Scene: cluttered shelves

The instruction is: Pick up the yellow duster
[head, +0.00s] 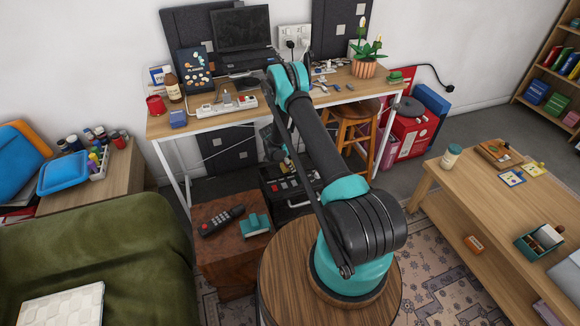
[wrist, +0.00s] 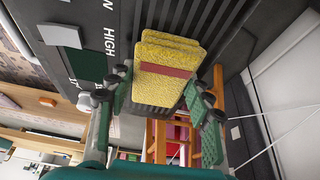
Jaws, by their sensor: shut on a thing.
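The yellow duster (wrist: 172,52) shows in the wrist view as a fuzzy yellow block with a red band across its middle. My gripper (wrist: 163,92) is shut on it, with one green-padded finger on each side. In the head view, my gripper (head: 273,142) is low beside the front edge of the desk, partly behind my arm.
A cluttered desk (head: 225,120) holds a laptop, a power strip and a potted plant. A wooden stool (head: 357,125) stands under its right side. A coffee table (head: 475,200) is at right.

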